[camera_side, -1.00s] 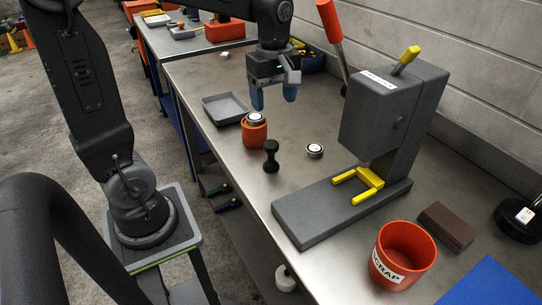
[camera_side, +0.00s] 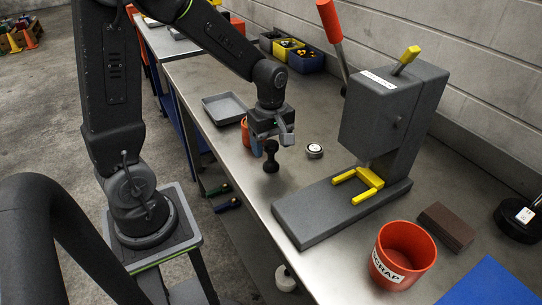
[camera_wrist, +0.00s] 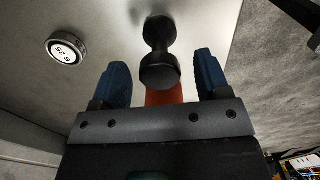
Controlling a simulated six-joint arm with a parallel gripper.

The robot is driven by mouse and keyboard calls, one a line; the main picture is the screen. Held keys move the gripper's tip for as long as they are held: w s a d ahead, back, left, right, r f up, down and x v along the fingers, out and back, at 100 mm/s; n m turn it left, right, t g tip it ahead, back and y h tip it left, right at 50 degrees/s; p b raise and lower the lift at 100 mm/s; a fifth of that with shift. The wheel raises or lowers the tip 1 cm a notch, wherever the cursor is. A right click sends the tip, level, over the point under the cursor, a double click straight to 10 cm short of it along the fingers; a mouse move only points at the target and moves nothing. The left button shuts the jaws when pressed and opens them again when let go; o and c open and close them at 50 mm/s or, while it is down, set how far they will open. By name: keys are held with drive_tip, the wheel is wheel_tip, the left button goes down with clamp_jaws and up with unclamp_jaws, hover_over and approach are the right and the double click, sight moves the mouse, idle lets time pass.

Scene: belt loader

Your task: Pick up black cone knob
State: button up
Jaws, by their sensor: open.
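The black cone knob (camera_side: 271,158) stands upright on the steel bench, with a wide top, a narrow waist and a wider foot. In the wrist view the knob (camera_wrist: 160,62) lies between and just beyond the two blue fingertips. My gripper (camera_side: 271,146) is open, pointing down above and around the knob's upper part in the side view. The fingers (camera_wrist: 163,78) show a gap on both sides of the knob, and nothing is held. The arm partly hides the knob's top in the side view.
An orange cup (camera_side: 247,136) stands close behind the knob, partly hidden by my gripper. The grey press (camera_side: 385,120) with yellow fork, the orange scrap bin (camera_side: 403,254) and a grey tray (camera_side: 225,107) stand around.

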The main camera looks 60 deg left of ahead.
drive_tip(key=shift+f, duration=0.4)
drive_tip(key=shift+c, duration=0.2)
drive_tip(key=c, duration=1)
drive_tip(key=shift+r, duration=0.1)
